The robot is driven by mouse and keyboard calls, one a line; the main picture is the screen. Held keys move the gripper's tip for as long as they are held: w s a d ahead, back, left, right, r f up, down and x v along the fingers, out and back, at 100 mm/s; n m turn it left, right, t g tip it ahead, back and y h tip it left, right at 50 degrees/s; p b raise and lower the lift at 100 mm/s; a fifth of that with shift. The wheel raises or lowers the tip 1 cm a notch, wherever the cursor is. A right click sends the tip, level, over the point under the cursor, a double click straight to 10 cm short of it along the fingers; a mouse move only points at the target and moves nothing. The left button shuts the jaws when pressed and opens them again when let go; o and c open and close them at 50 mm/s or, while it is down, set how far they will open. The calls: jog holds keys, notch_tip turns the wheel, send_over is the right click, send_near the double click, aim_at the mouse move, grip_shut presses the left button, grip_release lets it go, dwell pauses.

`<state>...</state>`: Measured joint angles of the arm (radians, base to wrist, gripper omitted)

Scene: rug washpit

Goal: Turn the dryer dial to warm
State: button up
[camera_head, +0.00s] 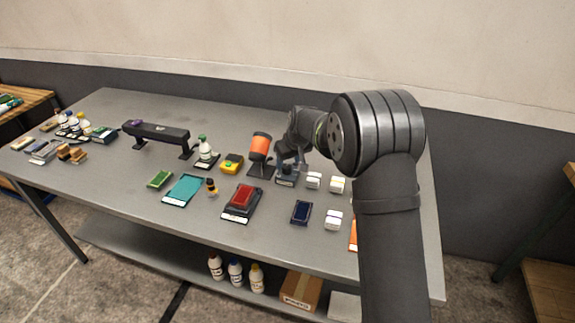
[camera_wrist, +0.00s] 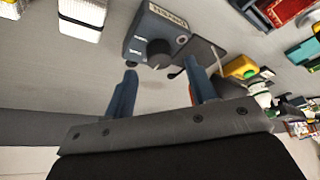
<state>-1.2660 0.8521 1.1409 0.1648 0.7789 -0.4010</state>
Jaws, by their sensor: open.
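In the wrist view the dryer control box (camera_wrist: 140,32) is blue-grey with a label on its top and a dark round dial (camera_wrist: 159,52) on the face toward me. My gripper (camera_wrist: 160,82) is open, its two blue-grey fingers apart, with the dial just beyond and between the tips. No contact with the dial shows. The dial's setting cannot be read. In the head view the box (camera_head: 286,178) sits on the grey table, partly hidden by my gripper (camera_head: 287,160). The orange dryer (camera_head: 260,147) stands on a dark stand left of the box.
White blocks (camera_head: 337,184) stand close right of the box. A yellow device (camera_head: 231,163) and a red-topped tray (camera_head: 242,202) lie to the left and front. A dark blue pad (camera_head: 302,212) lies in front. The table (camera_head: 320,258) is bare along its front edge.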

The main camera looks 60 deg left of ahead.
aim_at(286, 167)
jog(key=shift+x, duration=1.55)
jog(key=c, duration=1)
jog(key=m+t, duration=0.1)
jog(key=m, duration=0.2)
jog(key=m+t, duration=0.1)
jog(key=m, duration=0.1)
jog(key=shift+s+m+h, duration=0.2)
jog(key=shift+m+h, duration=0.1)
jog(key=shift+m, duration=0.1)
jog(key=m+t, duration=0.1)
jog(key=m, duration=0.2)
jog(key=m+t+h, duration=0.1)
jog(key=m, duration=0.2)
jog(key=shift+s+a+h, duration=0.1)
jog(key=shift+a+h, duration=0.05)
jog(key=shift+h, duration=0.15)
jog(key=shift+m, duration=0.3)
